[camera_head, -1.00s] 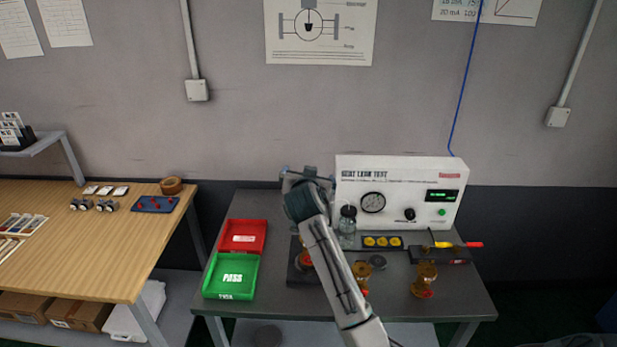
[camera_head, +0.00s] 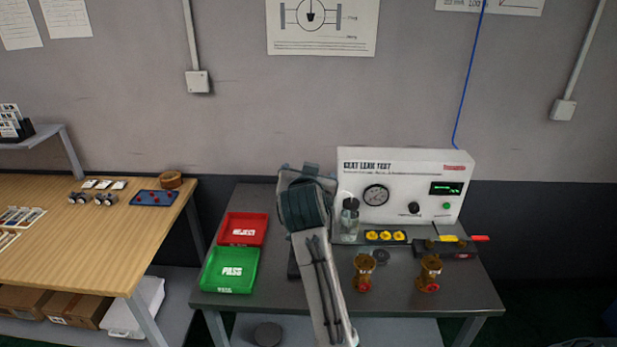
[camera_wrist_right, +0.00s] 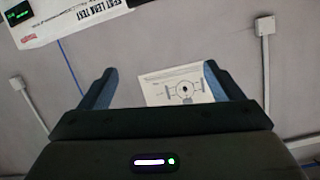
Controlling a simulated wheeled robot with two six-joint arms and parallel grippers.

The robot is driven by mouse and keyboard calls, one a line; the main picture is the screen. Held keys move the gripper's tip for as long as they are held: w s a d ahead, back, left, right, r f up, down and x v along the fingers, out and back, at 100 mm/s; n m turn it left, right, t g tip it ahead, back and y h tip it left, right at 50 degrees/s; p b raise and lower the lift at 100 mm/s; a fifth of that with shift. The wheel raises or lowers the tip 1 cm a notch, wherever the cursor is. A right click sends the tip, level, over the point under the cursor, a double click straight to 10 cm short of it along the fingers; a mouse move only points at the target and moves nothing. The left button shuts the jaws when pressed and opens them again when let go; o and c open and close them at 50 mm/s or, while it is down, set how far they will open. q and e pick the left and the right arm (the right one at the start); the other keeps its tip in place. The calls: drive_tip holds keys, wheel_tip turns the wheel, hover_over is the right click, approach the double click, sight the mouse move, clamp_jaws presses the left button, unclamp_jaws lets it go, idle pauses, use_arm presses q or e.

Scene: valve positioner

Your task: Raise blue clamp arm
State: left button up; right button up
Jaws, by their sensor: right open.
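My right arm reaches up from the bottom of the head view, over the dark grey bench. Its gripper (camera_head: 310,170) is raised near the left side of the white leak test box. In the wrist view the two blue-grey fingers (camera_wrist_right: 160,82) are spread apart with nothing between them, facing the wall and a poster. A dark fixture (camera_head: 293,262) on the bench is mostly hidden behind my arm. I cannot make out the blue clamp arm in either view. My left gripper is not in view.
The leak test box (camera_head: 405,188) stands at the back. A glass jar (camera_head: 349,222) is close to my arm. Two brass valves (camera_head: 363,272) (camera_head: 429,272) stand to the right. A red tray (camera_head: 243,229) and a green tray (camera_head: 230,270) lie left. A wooden table (camera_head: 90,245) is further left.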

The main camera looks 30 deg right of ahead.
drive_tip(key=d+f+h+b, duration=0.1)
drive_tip(key=f+h+b, duration=0.1)
drive_tip(key=f+b, duration=0.1)
drive_tip(key=s+d+f+m+t+h+b, duration=0.1)
drive_tip(key=f+h+b, duration=0.1)
drive_tip(key=f+b, duration=0.2)
drive_tip(key=d+f+m+h+b, duration=0.1)
drive_tip(key=f+b, duration=0.3)
drive_tip(key=shift+s+h, duration=0.25)
drive_tip(key=shift+h, duration=0.15)
drive_tip(key=c, duration=1.8)
drive_tip(key=f+t+b, duration=0.1)
drive_tip(key=f+b, duration=0.1)
drive_tip(key=a+f+n+t+b, duration=0.1)
drive_tip(key=f+t+b, duration=0.1)
drive_tip(key=shift+s+a+f+h+b, duration=0.1)
drive_tip(key=shift+a+f+h+b, duration=0.1)
drive_tip(key=shift+f+h+b, duration=0.2)
wheel_tip(320, 180, down, 4)
drive_tip(key=a+n+t+y+b, duration=0.2)
drive_tip(key=a+n+t+b, duration=0.1)
drive_tip(key=p+x, duration=0.8)
drive_tip(key=x, duration=0.6)
drive_tip(key=shift+r+p, duration=0.4)
drive_tip(key=shift+r, duration=0.1)
